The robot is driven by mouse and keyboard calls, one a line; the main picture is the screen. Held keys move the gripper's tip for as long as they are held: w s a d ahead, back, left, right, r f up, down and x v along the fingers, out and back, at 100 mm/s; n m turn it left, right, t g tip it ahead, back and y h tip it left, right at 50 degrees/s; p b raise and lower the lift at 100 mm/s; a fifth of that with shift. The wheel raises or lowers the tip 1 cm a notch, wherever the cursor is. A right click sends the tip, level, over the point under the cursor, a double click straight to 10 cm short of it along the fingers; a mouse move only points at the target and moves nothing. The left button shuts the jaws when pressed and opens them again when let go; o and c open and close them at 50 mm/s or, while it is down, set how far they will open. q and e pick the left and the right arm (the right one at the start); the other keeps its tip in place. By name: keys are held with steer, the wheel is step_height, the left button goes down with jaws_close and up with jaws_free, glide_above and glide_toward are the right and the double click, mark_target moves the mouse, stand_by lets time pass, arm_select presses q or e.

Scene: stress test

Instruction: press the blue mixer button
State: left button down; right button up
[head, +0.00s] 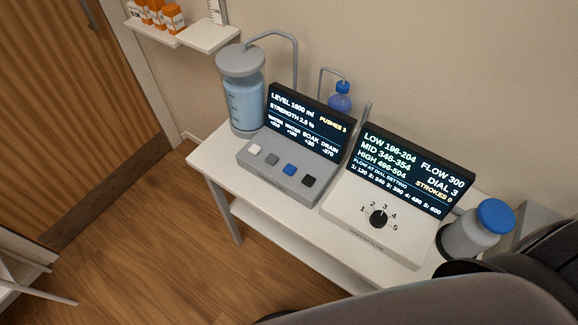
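The blue mixer button (290,169) is between a grey button (272,159) and a black button (309,181). A white button (255,149) is at the left end. The dark screen (306,122) behind them reads LEVEL 1600 ml, STRENGTH 2.5 % and PUSHES 3. Nothing touches the blue button. Neither gripper can be made out; a dark and grey shape, probably my own arm or body, fills the lower right.
Right of the mixer, a white unit (349,208) has a black dial (378,219) and a screen (412,171). A water cylinder (241,90) stands at the back left. A blue-capped jar (478,229) stands at the right. A wall shelf (207,37) and wooden door (70,100) are left.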

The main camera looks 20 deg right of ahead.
jaws_close()
stand_by(1.2)
